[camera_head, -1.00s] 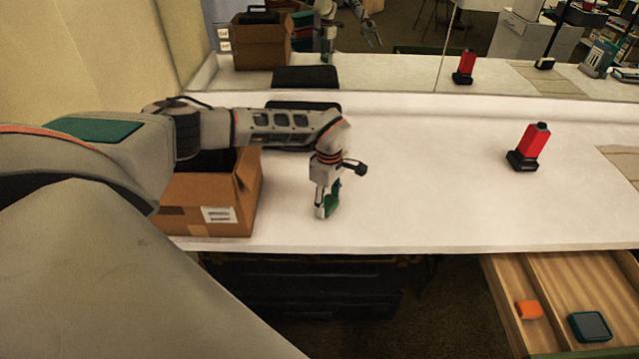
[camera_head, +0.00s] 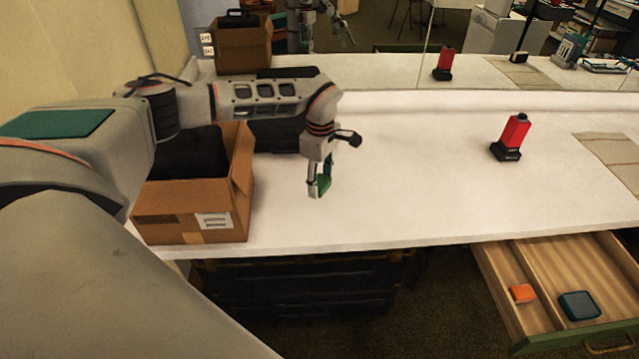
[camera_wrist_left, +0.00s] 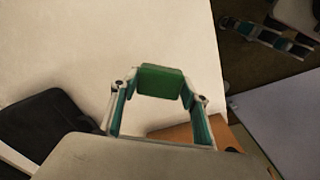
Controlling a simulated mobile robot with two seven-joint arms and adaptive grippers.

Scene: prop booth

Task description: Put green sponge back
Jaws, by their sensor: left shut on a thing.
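My left gripper (camera_head: 319,186) is shut on the green sponge (camera_head: 324,183) above the white table, to the right of the cardboard box. In the left wrist view the green sponge (camera_wrist_left: 160,82) sits between the tips of the left gripper (camera_wrist_left: 160,88). An open wooden drawer (camera_head: 548,262) shows at the lower right, with a divider inside. An orange block (camera_head: 522,293) lies in its left compartment and a dark teal square object (camera_head: 579,306) lies in the right one.
A cardboard box (camera_head: 190,222) holding a black item (camera_head: 190,155) stands at the table's left front. A red bottle-like thing on a black base (camera_head: 512,138) stands at the right. A mirror lines the back. The middle of the white table (camera_head: 420,190) is clear.

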